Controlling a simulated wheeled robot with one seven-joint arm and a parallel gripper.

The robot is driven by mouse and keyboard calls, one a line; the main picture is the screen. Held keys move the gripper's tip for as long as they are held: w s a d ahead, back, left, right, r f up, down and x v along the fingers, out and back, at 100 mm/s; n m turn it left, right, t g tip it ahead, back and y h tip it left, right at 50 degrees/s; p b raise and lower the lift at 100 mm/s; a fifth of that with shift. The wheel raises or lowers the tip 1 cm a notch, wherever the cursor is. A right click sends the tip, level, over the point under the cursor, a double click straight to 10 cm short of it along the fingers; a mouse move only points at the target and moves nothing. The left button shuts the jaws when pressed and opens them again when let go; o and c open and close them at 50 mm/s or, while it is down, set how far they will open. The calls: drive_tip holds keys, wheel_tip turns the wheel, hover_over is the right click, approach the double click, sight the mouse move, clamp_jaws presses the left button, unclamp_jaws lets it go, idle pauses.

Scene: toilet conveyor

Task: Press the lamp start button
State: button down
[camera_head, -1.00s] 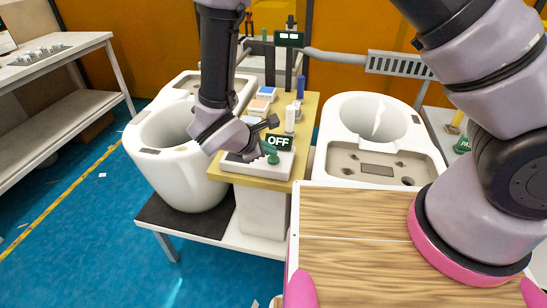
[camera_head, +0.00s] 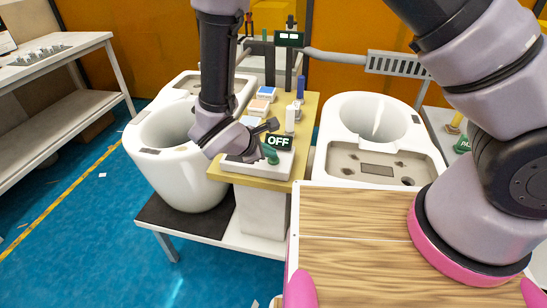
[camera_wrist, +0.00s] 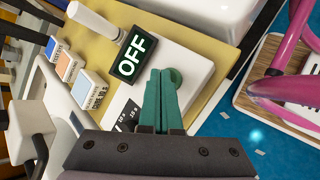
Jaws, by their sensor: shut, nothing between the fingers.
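The lamp box is a white control box (camera_head: 285,162) near the front of the yellow-topped stand. It carries a black sign reading OFF (camera_head: 279,142), also clear in the wrist view (camera_wrist: 132,54). A round green button (camera_wrist: 175,78) sits on the box beside the sign. My gripper (camera_wrist: 160,72) has its teal fingers shut together and empty. Its tips are right at the button and overlap its edge in the wrist view. In the head view my gripper (camera_head: 268,152) also meets the button, and I cannot tell whether they touch.
A white toilet bowl (camera_head: 180,165) stands left of the stand and another toilet (camera_head: 375,160) right of it. A white post (camera_head: 290,120) rises behind the sign. Small boxes with coloured tops (camera_wrist: 70,67) line the yellow top (camera_head: 306,115). A wooden-topped surface (camera_head: 350,250) is in front.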

sight(270, 160)
drive_tip(key=shift+f, duration=0.15)
idle(0.4)
drive_tip(key=shift+r, duration=0.95)
drive_tip(key=shift+r, duration=2.5)
